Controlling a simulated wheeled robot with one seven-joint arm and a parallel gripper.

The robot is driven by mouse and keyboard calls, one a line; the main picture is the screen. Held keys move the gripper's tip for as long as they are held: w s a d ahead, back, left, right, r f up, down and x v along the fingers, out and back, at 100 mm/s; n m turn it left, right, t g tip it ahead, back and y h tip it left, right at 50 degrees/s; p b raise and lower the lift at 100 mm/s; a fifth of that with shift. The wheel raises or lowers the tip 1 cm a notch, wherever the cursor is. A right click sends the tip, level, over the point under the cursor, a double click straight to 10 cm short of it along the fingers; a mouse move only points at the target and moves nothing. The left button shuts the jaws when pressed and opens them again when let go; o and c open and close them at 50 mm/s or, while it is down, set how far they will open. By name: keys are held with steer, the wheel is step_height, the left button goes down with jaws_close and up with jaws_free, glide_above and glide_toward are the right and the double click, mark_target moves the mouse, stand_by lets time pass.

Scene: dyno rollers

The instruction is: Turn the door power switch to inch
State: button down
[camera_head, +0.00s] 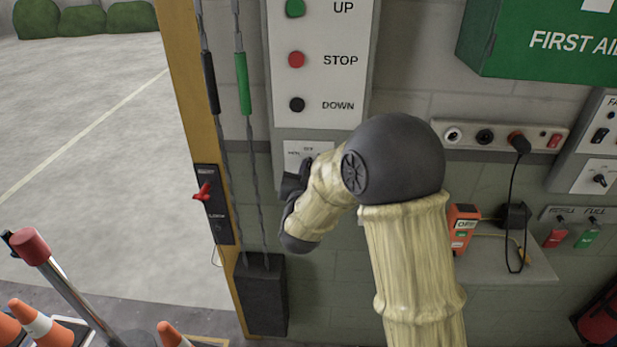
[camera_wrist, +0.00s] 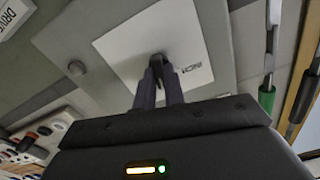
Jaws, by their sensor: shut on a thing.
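The door power switch sits on a white plate (camera_head: 295,147) at the foot of the grey door control panel. In the wrist view, the white plate (camera_wrist: 120,45) carries a label that reads as "INCH" (camera_wrist: 194,69) beside the dark switch knob (camera_wrist: 157,57). My gripper (camera_wrist: 158,76) is shut on the knob. In the head view my gripper (camera_head: 296,183) is at the plate, and my arm hides the knob and the plate's right side.
Above the switch are the UP (camera_head: 295,8), STOP (camera_head: 296,60) and DOWN (camera_head: 297,104) buttons. Left are hanging cords with a green grip (camera_head: 243,84) and a red-handled switch (camera_head: 202,192). Right are a socket strip (camera_head: 467,136) and an orange device (camera_head: 462,229).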

steer(key=shift+a+f+n+b, duration=0.1)
steer(key=shift+a+n+b, duration=0.05)
steer(key=shift+n, duration=3.05)
steer(key=shift+a+f+n+b, duration=0.1)
steer(key=shift+a+n+b, duration=0.05)
steer(key=shift+n, duration=3.05)
steer(key=c, duration=1.5)
jaws_free()
steer(key=s+b, duration=0.1)
steer(key=s, duration=0.4)
steer(key=s+b, duration=0.2)
steer(key=s, duration=0.4)
steer(key=s+b, duration=0.1)
steer(key=s, duration=0.5)
steer(key=shift+s+a, duration=0.25)
